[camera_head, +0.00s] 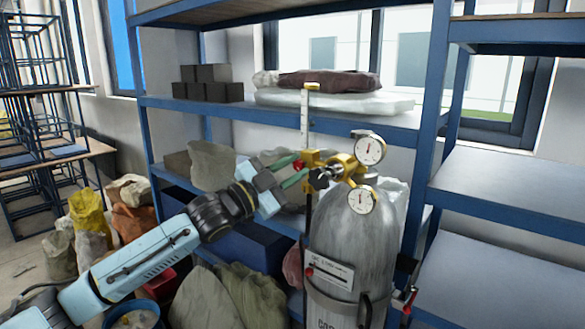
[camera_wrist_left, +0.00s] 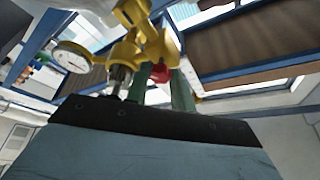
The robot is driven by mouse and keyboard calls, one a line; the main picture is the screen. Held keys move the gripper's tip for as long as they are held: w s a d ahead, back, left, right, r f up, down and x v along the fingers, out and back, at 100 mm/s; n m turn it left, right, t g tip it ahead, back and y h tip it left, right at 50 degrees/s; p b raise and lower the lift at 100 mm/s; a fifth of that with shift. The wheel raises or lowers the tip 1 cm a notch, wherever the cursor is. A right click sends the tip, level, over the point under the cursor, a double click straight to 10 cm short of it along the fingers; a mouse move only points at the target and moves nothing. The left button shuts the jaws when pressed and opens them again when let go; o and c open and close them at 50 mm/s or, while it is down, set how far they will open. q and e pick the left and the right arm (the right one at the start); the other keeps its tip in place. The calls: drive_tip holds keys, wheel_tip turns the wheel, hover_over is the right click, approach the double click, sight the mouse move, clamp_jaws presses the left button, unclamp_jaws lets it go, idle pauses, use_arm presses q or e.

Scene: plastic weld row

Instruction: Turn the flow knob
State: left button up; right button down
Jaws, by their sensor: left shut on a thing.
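The red flow knob (camera_head: 298,165) sits on the left side of the brass regulator (camera_head: 341,163), at the foot of a clear upright flow tube (camera_head: 305,115). My left gripper (camera_head: 299,169) reaches in from the left with its green fingers on either side of the knob, shut on it. In the left wrist view the red knob (camera_wrist_left: 160,73) shows between the two green fingers (camera_wrist_left: 161,82), in front of the brass body (camera_wrist_left: 130,50). The fingers hide part of the knob. My right gripper is not in view.
A grey gas cylinder (camera_head: 350,235) stands under the regulator, with two round gauges (camera_head: 369,149) close to the fingers. Blue shelving (camera_head: 290,118) with sacks and dark blocks stands behind. Sacks and a bucket (camera_head: 135,315) crowd the floor below my arm.

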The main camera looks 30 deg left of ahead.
use_arm(q)
drive_tip(key=shift+r+m+g+h+p, duration=0.1)
drive_tip(key=shift+m+g+h+p, duration=0.3)
drive_tip(key=shift+m, duration=0.7)
drive_tip(key=o, duration=1)
drive_tip(key=shift+s, duration=0.1)
